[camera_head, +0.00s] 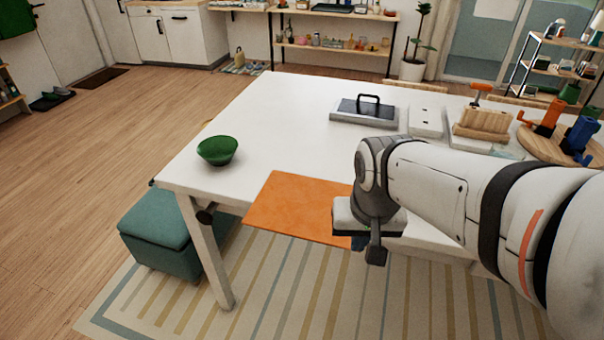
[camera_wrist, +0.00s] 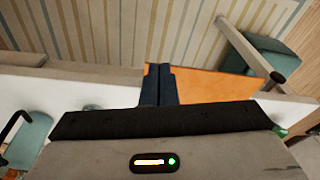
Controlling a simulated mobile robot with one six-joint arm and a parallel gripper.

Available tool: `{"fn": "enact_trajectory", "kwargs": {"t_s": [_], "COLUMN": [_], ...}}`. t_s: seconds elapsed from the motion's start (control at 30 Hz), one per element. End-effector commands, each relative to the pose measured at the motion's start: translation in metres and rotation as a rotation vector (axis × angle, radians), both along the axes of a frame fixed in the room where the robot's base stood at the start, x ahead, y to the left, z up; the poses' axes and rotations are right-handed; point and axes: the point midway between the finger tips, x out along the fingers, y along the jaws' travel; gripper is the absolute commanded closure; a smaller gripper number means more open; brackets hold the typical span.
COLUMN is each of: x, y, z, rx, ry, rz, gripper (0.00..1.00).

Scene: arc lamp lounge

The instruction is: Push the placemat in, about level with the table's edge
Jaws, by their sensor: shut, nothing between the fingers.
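The orange placemat (camera_head: 295,210) lies flat on the white table (camera_head: 270,125), with its front part sticking out past the near edge. The placemat also shows in the wrist view (camera_wrist: 210,83), mostly right of the fingers, with a thin orange sliver on their left. My gripper (camera_head: 360,243) is at the placemat's right end, near its overhanging front edge. In the wrist view its dark fingers (camera_wrist: 159,84) are together and empty. My wrist hides the placemat's right end in the head view. I cannot tell whether the fingertips touch it.
A green bowl (camera_head: 217,150) stands on the table left of the placemat. A grey tray with a black handle (camera_head: 366,110) and a wooden block (camera_head: 483,124) stand farther back. A teal stool (camera_head: 160,232) is by the left table leg. The table's middle is clear.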

Motion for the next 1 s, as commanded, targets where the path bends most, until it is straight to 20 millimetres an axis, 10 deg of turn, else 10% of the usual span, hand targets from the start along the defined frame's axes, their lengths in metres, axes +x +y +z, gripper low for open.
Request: {"fn": "enact_trajectory", "kwargs": {"t_s": [0.4,1.0], "x": [0.058,0.061], "y": [0.088,0.096], "z": [-0.026,-0.117], "rx": [0.015,0.01], "ry": [0.168,0.184], "rz": [-0.234,-0.262], "gripper": [1.0,1.0]}}
